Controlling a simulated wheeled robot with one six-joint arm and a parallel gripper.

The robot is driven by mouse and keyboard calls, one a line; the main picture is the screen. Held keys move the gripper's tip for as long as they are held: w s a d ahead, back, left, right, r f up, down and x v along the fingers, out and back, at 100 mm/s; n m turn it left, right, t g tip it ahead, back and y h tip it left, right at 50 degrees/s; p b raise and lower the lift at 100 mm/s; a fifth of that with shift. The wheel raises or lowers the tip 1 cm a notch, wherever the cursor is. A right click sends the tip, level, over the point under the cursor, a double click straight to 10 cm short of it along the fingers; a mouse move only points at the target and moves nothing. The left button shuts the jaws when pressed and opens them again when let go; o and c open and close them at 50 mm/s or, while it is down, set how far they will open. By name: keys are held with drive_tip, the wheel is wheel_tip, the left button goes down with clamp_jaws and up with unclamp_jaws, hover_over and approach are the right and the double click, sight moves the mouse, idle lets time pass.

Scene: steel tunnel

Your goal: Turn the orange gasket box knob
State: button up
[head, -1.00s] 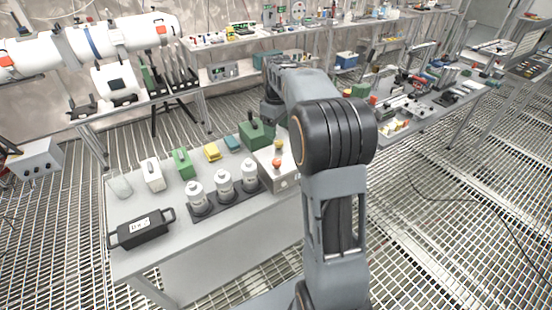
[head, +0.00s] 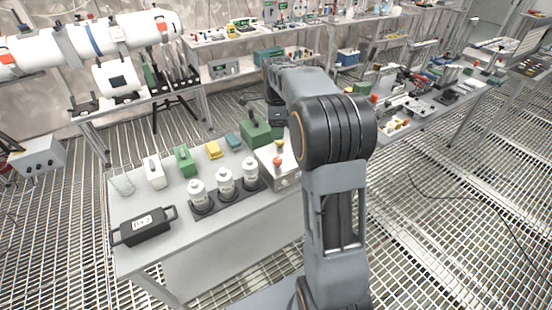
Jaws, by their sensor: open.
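The orange knob (head: 277,160) sits on top of a pale grey box (head: 286,179) at the right end of the near table. A yellow knob (head: 279,143) stands behind it on the same box. My arm's elbow covers the box's right side. My forearm reaches over toward the back, and the wrist hangs down behind the box. My gripper (head: 279,128) is at its lower end, open and small in view, above and behind the knobs. It looks apart from the orange knob. The fingertips are hard to make out.
Close left of the box are a green box with a dark handle (head: 256,133) and white canisters (head: 226,184) in a dark rack. A black case (head: 143,226) lies at the table's front left. Yellow (head: 214,150) and green (head: 185,161) items stand along the back.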

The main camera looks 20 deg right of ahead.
sight(277, 160)
drive_tip(key=shift+m, duration=0.4)
wheel_tip(277, 160, down, 14)
drive_tip(key=shift+r+p, duration=0.1)
drive_tip(key=shift+p, duration=0.3)
drive_tip(key=c, duration=0.9)
drive_tip(key=shift+a, duration=0.1)
drive_tip(key=shift+n, duration=0.3)
